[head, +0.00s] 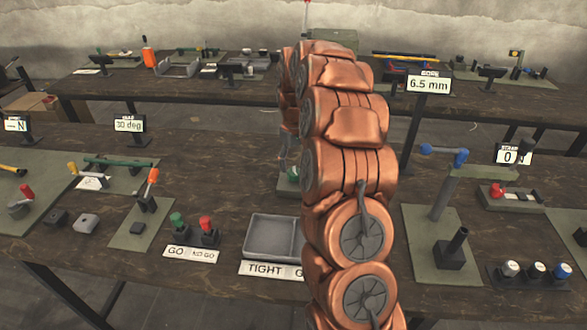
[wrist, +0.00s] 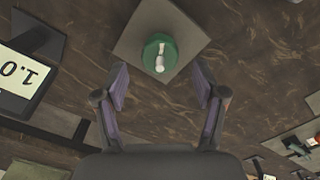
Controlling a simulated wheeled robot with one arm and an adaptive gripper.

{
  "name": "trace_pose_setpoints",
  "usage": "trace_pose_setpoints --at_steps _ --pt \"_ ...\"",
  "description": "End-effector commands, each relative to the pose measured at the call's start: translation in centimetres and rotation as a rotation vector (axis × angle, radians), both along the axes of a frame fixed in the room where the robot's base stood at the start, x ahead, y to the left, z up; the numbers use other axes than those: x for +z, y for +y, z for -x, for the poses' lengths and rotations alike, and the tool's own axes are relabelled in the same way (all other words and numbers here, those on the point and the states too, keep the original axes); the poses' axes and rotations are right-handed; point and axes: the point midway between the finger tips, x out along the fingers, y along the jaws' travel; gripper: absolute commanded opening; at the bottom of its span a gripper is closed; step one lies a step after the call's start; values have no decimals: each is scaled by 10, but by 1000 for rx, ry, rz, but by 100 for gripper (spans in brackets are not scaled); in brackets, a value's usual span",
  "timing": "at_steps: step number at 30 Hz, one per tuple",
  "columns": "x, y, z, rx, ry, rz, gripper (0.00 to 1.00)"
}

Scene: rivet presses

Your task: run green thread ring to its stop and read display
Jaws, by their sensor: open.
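The green thread ring (wrist: 160,54) is round, with a pale peg at its middle, and sits on a grey square plate (wrist: 128,45) in the wrist view. My gripper (wrist: 160,84) is open and empty, its two purple-padded fingers apart on either side just short of the ring. In the head view a bit of green (head: 293,174), likely the ring, shows beside my copper arm, which hides most of that spot.
Green and red GO/NO GO gauges (head: 192,231) and a grey two-part tray (head: 270,236) marked TIGHT stand on the near bench (head: 225,150). A green-based press (head: 440,205) stands to the right of my arm. A display on the far bench (head: 429,85) reads 6.5 mm.

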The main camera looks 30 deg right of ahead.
Motion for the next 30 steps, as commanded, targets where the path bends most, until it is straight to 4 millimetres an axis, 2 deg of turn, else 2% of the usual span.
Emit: trace_pose_setpoints --at_steps 3,9,17,30 --pt "-16 0 1 0 1 -1 70" --pt "-35 0 0 0 -2 0 70" --pt "-38 0 0 1 -3 1 70" --pt "-38 0 0 1 -2 1 24"
